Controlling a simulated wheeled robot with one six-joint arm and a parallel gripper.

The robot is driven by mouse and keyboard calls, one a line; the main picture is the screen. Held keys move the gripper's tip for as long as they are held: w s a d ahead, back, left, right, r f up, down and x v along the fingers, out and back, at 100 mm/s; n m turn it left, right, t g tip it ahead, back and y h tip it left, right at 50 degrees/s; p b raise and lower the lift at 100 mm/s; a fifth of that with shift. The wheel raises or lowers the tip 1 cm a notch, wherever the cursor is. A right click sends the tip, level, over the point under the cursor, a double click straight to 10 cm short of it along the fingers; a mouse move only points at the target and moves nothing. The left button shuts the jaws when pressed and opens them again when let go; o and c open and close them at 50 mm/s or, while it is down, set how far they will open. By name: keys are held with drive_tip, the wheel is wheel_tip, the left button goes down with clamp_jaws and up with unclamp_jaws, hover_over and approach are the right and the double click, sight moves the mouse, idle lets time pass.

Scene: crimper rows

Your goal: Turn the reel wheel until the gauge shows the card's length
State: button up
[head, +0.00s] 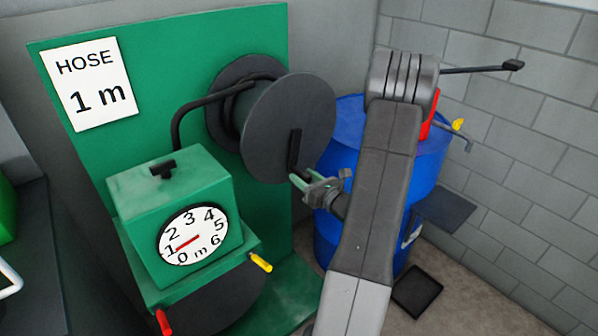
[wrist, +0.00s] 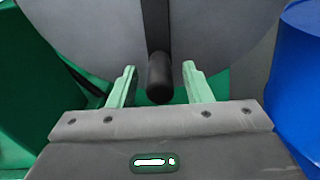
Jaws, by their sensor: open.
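The card (head: 88,83) on the green panel reads "HOSE 1 m". The gauge (head: 192,234) on the green box has marks from 0 to 6 m, and its red needle points at or very near 1. The dark reel wheel (head: 270,130) stands right of the card, and its grey face fills the top of the wrist view (wrist: 100,40). Its black crank handle (wrist: 160,78) points toward my gripper. My gripper (head: 318,183) is open at the wheel's lower edge. In the wrist view its two pale green fingers (wrist: 159,84) stand either side of the handle, with gaps on both sides.
A blue barrel (head: 345,150) stands behind my arm on the right, by the grey block wall (head: 530,130). A black hose (head: 190,105) runs from the reel to the green box (head: 150,200). Red (head: 163,321) and yellow (head: 260,262) handles stick out below the gauge.

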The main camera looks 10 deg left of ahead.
sight(277, 166)
drive_tip(key=shift+x, duration=1.4)
clamp_jaws()
drive_tip(key=s+m, duration=0.1)
drive_tip(key=s+a+r+m+p, duration=0.1)
drive_tip(key=s+a+m, duration=0.1)
drive_tip(key=m, duration=0.1)
drive_tip(key=shift+a+r, duration=0.25)
drive_tip(key=shift+r, duration=0.05)
drive_tip(key=shift+s+a+r, duration=0.1)
drive_tip(key=shift+s+a, duration=0.05)
drive_tip(key=shift+s, duration=0.05)
drive_tip(key=shift+s+a+r, duration=0.1)
drive_tip(key=shift+s+r, duration=0.05)
drive_tip(key=shift+r, duration=0.1)
